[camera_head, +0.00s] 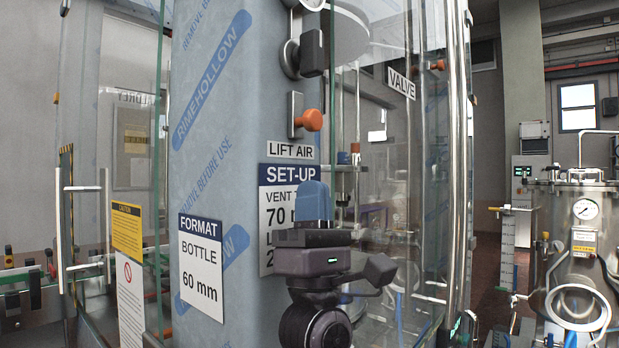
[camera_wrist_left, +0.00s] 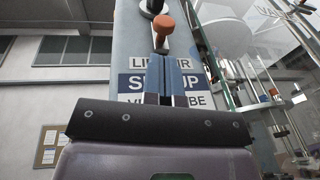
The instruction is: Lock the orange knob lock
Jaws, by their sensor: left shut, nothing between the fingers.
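The orange knob lock (camera_head: 310,120) is a round orange knob on a small metal plate on the film-wrapped column, above the "LIFT AIR" label. It also shows at the top of the left wrist view (camera_wrist_left: 165,22). My left gripper (camera_head: 312,184) is shut and empty, its blue fingers pointing up in front of the "SET-UP" sign. The fingertips are below the knob in the picture and appear apart from it. In the left wrist view the shut fingertips (camera_wrist_left: 170,58) also lie below the knob. My right gripper is in neither view.
A black-handled latch (camera_head: 312,53) sits on the column above the knob. A vertical metal post (camera_head: 460,150) stands to the right. A steel vessel (camera_head: 582,250) stands further right.

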